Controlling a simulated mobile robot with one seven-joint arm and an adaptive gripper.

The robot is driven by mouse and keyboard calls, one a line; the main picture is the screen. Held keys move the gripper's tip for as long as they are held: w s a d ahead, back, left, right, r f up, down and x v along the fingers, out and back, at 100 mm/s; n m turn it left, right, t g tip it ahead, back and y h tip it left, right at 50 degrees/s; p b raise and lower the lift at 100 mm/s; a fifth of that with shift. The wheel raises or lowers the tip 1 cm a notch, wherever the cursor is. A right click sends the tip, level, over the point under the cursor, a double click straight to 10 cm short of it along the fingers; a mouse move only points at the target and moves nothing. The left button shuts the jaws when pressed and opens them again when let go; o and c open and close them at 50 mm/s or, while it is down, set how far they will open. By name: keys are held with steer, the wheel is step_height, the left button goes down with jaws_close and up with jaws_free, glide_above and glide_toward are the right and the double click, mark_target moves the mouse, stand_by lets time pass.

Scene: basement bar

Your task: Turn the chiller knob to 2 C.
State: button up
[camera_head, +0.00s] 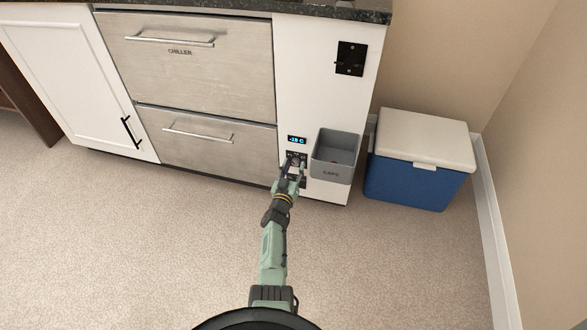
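The chiller (190,65) has a steel drawer front marked CHILLER, with a second steel drawer (205,145) below it. A small display (297,140) with blue digits is on the white panel to the right. It seems to read a minus value in C; the digits are too small to be sure. Just below it is a dark control plate (302,157), where the knob appears to be. My gripper (294,164) is at this plate, and its fingers cover most of the knob area. I cannot tell whether they touch or grip the knob.
A grey open bin (331,172), its label apparently CAPS, is mounted close to the right of my gripper. A blue cooler with a white lid (420,135) stands further right by the wall. A black outlet plate (350,58) is higher up. The carpet in front is clear.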

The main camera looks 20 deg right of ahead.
jaws_close()
steer(key=shift+m, duration=0.3)
steer(key=shift+f+m+b, duration=0.15)
steer(key=shift+m+b, duration=0.6)
steer(key=shift+m, duration=0.15)
steer(key=m+b, duration=0.2)
steer(key=m, duration=0.3)
steer(key=m+b, duration=0.2)
steer(key=m, duration=0.2)
steer(key=shift+m, duration=0.4)
steer(key=shift+m+b, duration=0.45)
steer(key=shift+m, duration=1.05)
